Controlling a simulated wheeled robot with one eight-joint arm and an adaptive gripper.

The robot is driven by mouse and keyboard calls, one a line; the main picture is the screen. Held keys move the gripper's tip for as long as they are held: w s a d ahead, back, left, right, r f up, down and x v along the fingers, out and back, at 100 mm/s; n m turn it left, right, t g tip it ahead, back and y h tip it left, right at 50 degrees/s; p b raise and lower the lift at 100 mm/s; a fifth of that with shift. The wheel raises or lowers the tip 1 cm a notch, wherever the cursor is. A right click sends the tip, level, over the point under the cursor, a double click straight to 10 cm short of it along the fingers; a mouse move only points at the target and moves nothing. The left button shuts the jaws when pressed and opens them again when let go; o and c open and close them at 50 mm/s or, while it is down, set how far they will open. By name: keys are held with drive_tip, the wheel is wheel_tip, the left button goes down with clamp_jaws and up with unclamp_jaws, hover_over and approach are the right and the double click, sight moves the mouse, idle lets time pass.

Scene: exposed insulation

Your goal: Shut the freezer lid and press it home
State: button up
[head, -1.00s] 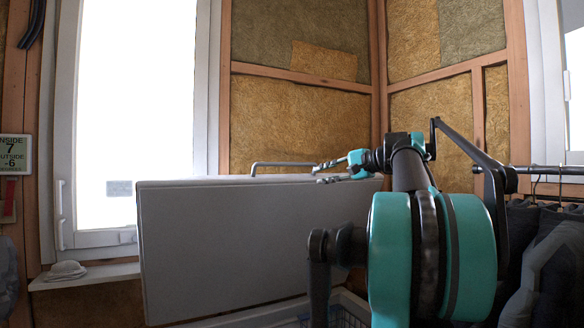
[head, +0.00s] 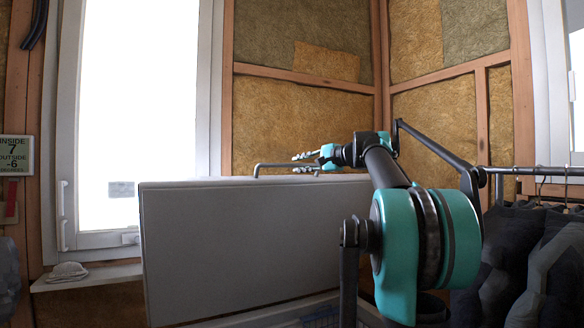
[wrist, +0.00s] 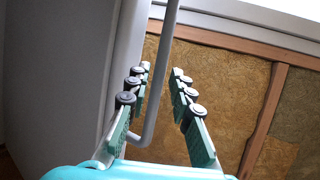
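The freezer lid (head: 235,250) stands raised, its broad grey face toward me in the head view. It also fills the left of the wrist view (wrist: 60,70). A grey bar handle (head: 275,165) runs along its top edge. In the wrist view the handle (wrist: 160,75) passes between my fingers, closer to the left one. My gripper (head: 306,162) is open at the handle's right part, with a gap seen beside the right finger (wrist: 158,85). Whether a finger touches the bar I cannot tell. Part of the freezer's pale rim (head: 290,312) shows below the lid; my arm hides some of it.
A window (head: 135,120) with a sill (head: 100,277) stands at left; a small pale folded item (head: 67,271) lies on the sill. Dark clothes (head: 520,255) hang from a rail (head: 545,171) at right. Insulated wall (head: 300,125) stands behind the lid.

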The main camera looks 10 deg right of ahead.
sight(294, 165)
drive_tip(key=shift+x, duration=2.1)
clamp_jaws()
